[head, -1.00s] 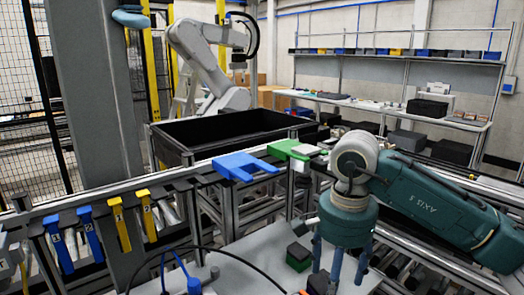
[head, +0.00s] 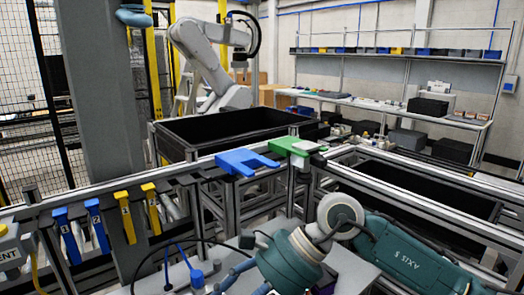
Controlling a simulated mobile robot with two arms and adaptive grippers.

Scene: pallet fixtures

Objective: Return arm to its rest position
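My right arm (head: 405,255), teal with a pale joint, comes in from the lower right. Its teal wrist (head: 290,262) is low over the grey table, tilted to the left. The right gripper (head: 246,281) has blue fingers pointing down and left, partly cut off by the bottom edge. I cannot tell how far apart the fingertips are, and no object shows between them. My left arm and gripper are not in view.
A blue forked fixture (head: 238,163) and a green one (head: 292,147) sit on the rail behind the table. Yellow and blue hooks (head: 124,218) hang at left. A black bin (head: 232,128) stands behind. A black cable (head: 150,262) and blue part (head: 195,275) lie on the table.

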